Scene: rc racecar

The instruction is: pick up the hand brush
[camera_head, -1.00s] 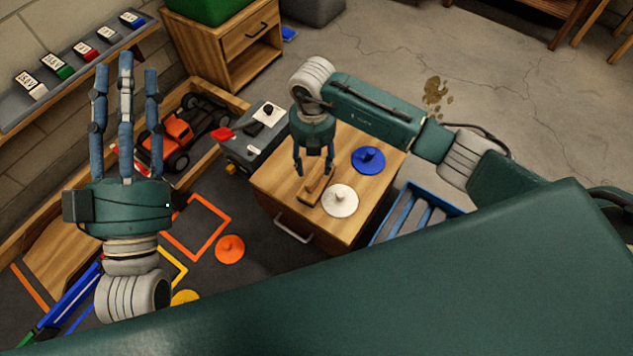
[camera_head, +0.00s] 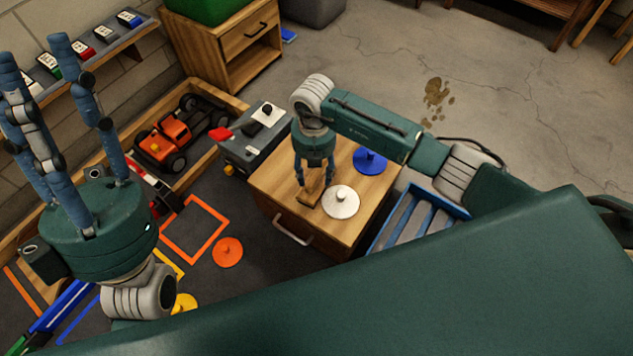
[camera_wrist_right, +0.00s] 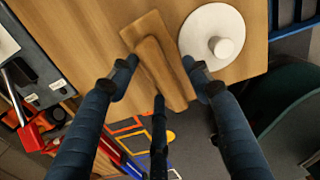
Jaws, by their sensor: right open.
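The hand brush (camera_head: 310,190) is a wooden block with a raised wooden handle, lying on top of a small wooden cabinet (camera_head: 345,229). My right gripper (camera_head: 316,190) points down over the brush and hides part of it in the head view. In the right wrist view the brush (camera_wrist_right: 155,60) lies between the spread fingers of the open right gripper (camera_wrist_right: 160,80), with no finger seen closed on it. My left gripper (camera_head: 60,110) is raised at the left, fingers spread and pointing up, holding nothing.
A white knobbed disc (camera_head: 341,202) sits right beside the brush, and a blue knobbed disc (camera_head: 370,160) lies behind it. A grey box with a red part (camera_head: 254,140) stands left of the cabinet. A blue crate (camera_head: 418,217) stands to its right.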

